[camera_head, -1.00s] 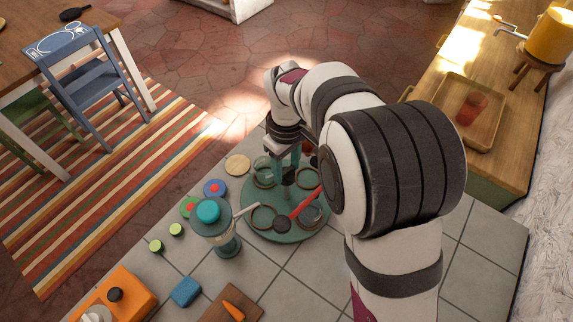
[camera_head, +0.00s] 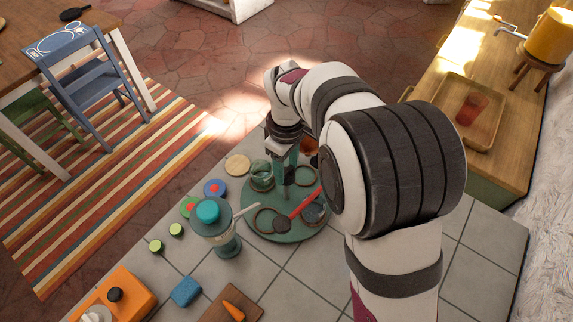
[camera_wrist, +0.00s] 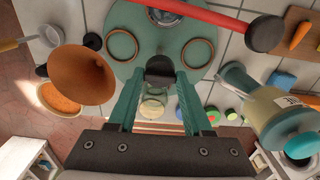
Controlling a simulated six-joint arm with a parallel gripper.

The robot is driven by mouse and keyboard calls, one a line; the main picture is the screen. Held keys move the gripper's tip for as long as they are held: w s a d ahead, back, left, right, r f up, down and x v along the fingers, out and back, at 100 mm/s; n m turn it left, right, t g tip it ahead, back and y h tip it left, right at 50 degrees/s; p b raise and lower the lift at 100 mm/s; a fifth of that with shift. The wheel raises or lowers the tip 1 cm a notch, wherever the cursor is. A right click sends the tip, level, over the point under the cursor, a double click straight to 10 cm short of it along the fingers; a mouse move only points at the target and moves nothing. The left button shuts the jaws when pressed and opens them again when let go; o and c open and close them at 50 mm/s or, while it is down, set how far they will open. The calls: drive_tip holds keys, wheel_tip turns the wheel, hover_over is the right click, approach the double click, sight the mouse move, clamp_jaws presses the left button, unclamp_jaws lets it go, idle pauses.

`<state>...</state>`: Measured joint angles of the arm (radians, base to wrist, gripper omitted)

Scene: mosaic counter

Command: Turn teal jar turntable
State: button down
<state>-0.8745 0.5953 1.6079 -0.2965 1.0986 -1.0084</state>
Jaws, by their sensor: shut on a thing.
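The teal turntable (camera_head: 291,237) is a round disc on the grey tiled counter, with several ring-shaped holders on top; it also fills the upper middle of the wrist view (camera_wrist: 150,18). A small glass jar (camera_head: 261,180) stands at its back left, by a ring. In the wrist view the jar (camera_wrist: 153,107) shows between my fingers. My gripper (camera_wrist: 160,85) reaches down over the turntable's middle, its teal fingers on either side of a dark upright piece (camera_wrist: 160,67) there. The gripper is shut on this piece. The exact contact is partly hidden.
A red-handled tool (camera_head: 306,203) with a black head lies across the turntable's front. A glass container with a teal lid (camera_head: 208,211) stands close at left. A brown-orange cone-shaped thing (camera_wrist: 80,75) is beside my fingers. Coloured discs, lime pieces and a blue sponge (camera_head: 186,291) lie left.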

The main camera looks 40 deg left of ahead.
drive_tip(key=shift+c, duration=1.6)
unclamp_jaws()
wheel_tip(320, 180, up, 16)
drive_tip(key=shift+f, duration=0.1)
